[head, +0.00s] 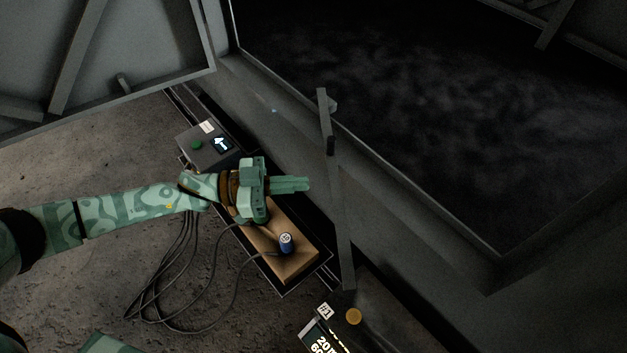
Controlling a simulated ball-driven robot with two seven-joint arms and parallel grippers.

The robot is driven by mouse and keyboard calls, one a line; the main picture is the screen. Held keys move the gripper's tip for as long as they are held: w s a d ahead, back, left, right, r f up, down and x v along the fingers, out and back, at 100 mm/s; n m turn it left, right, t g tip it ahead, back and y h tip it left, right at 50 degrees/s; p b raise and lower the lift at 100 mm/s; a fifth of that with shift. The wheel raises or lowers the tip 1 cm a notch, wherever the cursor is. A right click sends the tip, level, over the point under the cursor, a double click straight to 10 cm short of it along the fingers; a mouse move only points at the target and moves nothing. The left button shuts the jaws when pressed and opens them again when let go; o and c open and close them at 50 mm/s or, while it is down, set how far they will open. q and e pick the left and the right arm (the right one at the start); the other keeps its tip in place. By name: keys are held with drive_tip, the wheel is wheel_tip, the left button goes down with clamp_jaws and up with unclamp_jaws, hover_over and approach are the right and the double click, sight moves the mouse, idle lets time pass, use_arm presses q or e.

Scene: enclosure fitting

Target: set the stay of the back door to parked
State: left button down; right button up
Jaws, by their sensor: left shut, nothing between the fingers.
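A long narrow grey bar (340,220), which looks like the stay, stands along the enclosure's wall right of my left gripper. It runs from a small bracket near the opening's sill down to the lower edge by the floor strip. I cannot tell whether its ends are seated. A grey door panel (150,45) with diagonal braces stands open at the upper left; I cannot tell whether it is the back door. My left gripper (307,184) is shut and empty, its fingertips pointing right, a little left of the bar in the picture. My right gripper is not in view.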

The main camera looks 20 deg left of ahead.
sight(333, 158)
use_arm(q)
drive_tip(key=b+x, duration=0.1)
drive_tip(key=x, duration=0.2)
drive_tip(key=shift+w+d, duration=0.1)
drive_tip(key=shift+d, duration=0.3)
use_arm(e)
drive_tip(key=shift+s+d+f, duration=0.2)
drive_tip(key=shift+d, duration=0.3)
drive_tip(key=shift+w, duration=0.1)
